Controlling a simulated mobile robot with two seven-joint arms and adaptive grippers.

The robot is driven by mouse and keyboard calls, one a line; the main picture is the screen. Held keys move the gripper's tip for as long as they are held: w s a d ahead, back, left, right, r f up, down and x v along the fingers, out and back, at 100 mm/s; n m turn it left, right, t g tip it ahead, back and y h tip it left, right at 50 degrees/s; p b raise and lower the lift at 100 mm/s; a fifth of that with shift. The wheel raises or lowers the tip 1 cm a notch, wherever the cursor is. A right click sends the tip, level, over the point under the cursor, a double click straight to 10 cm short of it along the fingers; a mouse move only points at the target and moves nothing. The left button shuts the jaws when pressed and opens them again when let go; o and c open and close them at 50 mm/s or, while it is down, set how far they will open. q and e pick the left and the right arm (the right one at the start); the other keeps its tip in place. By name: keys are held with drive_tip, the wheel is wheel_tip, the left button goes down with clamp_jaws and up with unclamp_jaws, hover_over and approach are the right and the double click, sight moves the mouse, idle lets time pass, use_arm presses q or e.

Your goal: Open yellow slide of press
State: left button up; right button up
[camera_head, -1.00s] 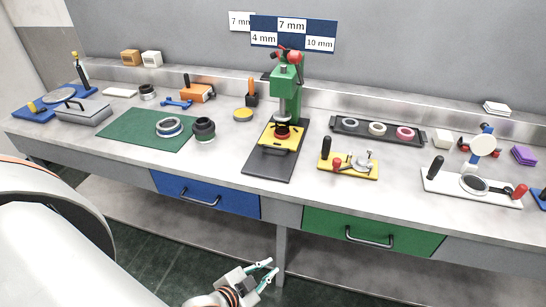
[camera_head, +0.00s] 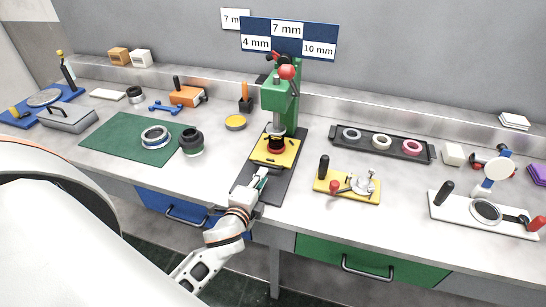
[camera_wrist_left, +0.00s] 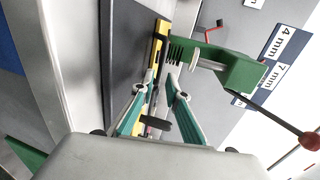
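The green press (camera_head: 274,98) stands on a dark base plate (camera_head: 297,160) at the middle of the bench. Its yellow slide (camera_head: 264,159) lies under the ram, with a dark and red round part (camera_head: 276,144) on it. My left gripper (camera_head: 262,176) is at the front of the slide, over the base plate. In the left wrist view its two teal fingers (camera_wrist_left: 156,84) are apart, with the yellow slide (camera_wrist_left: 158,48) ahead and a dark bar (camera_wrist_left: 158,122) between them. I cannot tell whether the fingers touch anything. My right gripper is not in view.
A yellow clamp fixture (camera_head: 365,195) is to the right of the press. A green mat (camera_head: 110,135) with rings lies to the left. A black tray (camera_head: 420,156) with several rings is behind right. The blue drawer (camera_head: 150,200) and green drawer (camera_head: 320,250) are below the bench top.

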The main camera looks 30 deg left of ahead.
sight(269, 166)
use_arm(q)
drive_tip(key=shift+w+a, duration=0.1)
drive_tip(key=shift+w, duration=0.55)
drive_tip(key=x, duration=0.4)
drive_tip(key=shift+w+f, duration=0.2)
drive_tip(key=shift+w, duration=0.15)
drive_tip(key=shift+w+a+f, duration=0.15)
drive_tip(key=shift+w+a, duration=0.05)
drive_tip(key=shift+w, duration=0.35)
clamp_jaws()
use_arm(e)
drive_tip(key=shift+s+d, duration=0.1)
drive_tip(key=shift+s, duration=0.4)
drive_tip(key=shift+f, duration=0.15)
